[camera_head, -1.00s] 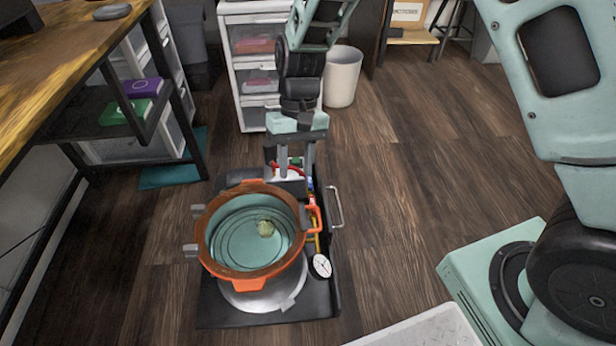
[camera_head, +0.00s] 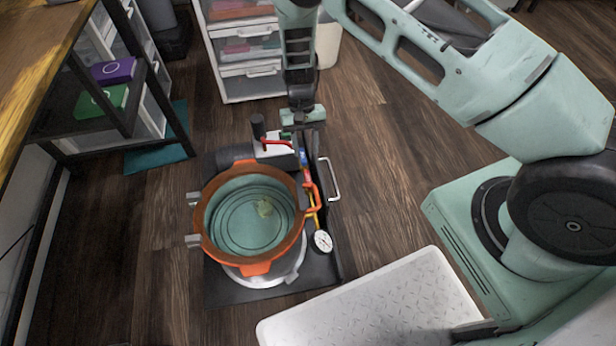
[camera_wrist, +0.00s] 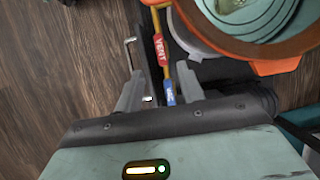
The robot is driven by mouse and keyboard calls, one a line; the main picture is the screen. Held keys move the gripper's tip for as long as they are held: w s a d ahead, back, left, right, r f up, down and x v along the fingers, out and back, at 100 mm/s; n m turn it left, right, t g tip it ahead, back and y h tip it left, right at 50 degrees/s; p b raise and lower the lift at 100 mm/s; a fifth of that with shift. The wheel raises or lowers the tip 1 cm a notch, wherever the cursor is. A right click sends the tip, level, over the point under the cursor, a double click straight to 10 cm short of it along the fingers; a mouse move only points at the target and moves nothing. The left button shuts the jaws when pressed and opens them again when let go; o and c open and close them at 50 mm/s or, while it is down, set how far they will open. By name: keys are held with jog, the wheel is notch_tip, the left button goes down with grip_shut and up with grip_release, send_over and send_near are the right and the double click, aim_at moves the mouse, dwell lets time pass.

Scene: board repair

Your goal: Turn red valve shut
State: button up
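The red valve handle (camera_head: 278,143) is a short red lever on a pale block at the back of the black base, behind the orange-rimmed vessel. My gripper (camera_head: 309,128) is just right of and behind it in the head view, apart from it as far as I can tell. In the wrist view my gripper (camera_wrist: 159,88) is open, with a gap between its two fingers. A pipe with a red "VENT" label (camera_wrist: 159,50) and a blue label (camera_wrist: 169,92) shows between and beyond them. I cannot make out the red lever in the wrist view.
The orange-rimmed vessel (camera_head: 207,240) holds liquid and fills the base's middle. A round gauge (camera_head: 322,241) and a metal side handle (camera_head: 329,178) are on its right. White drawers (camera_head: 248,70) stand behind. Wooden floor (camera_head: 390,200) is clear to the right.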

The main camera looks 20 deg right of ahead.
aim_at(309, 181)
jog(key=b+x, duration=0.2)
jog(key=x, duration=0.8)
jog(key=shift+s+f+b, duration=0.15)
jog(key=shift+f+b, duration=0.1)
jog(key=shift+b, duration=0.05)
grip_shut()
